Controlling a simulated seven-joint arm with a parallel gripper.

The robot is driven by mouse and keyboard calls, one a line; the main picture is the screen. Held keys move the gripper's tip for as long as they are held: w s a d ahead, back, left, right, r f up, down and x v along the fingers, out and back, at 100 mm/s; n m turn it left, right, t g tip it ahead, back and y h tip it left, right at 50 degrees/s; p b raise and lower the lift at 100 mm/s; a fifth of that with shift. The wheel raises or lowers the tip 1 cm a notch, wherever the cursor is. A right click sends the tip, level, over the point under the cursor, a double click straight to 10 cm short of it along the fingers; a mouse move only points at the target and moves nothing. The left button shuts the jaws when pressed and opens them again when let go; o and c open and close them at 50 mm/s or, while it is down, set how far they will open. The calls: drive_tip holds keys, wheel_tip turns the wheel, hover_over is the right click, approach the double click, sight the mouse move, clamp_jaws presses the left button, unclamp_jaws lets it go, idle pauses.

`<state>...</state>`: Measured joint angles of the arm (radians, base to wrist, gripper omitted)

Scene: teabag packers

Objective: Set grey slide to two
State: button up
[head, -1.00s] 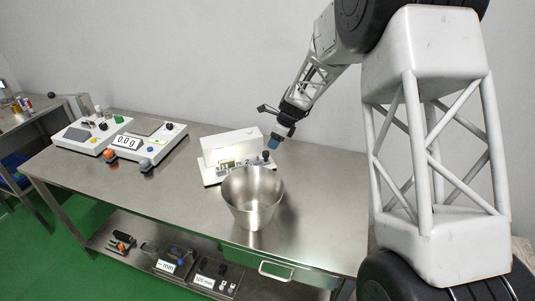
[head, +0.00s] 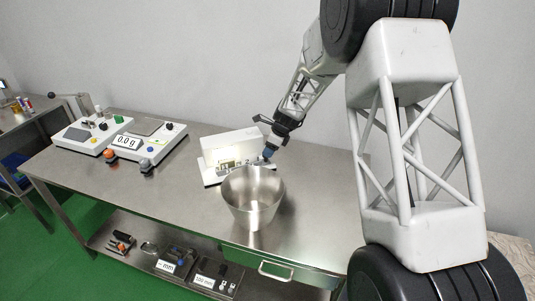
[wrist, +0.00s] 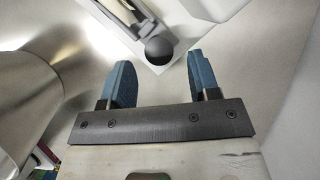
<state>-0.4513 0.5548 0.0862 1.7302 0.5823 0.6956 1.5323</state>
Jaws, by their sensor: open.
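The white device (head: 228,143) stands at the back of the table, with a lit strip and a label reading 2 on its front. In the wrist view, a dark round knob (wrist: 159,50) sits at the end of a grey bar (wrist: 146,18) near the device's edge. I cannot tell for sure that this is the grey slide. My gripper (head: 268,153) is at the device's right end. In the wrist view my gripper (wrist: 160,72) shows two blue fingers spread apart and empty, with the knob seen between and just beyond them. The slide's setting cannot be read.
A metal bucket (head: 253,203) stands in front of the device, close to my gripper, and also fills the left of the wrist view (wrist: 25,95). A scale (head: 150,140) reading 0.0 g and another white device (head: 82,137) stand at left. The table's right side is clear.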

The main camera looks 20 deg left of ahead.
drive_tip(key=shift+x, duration=1.5)
clamp_jaws()
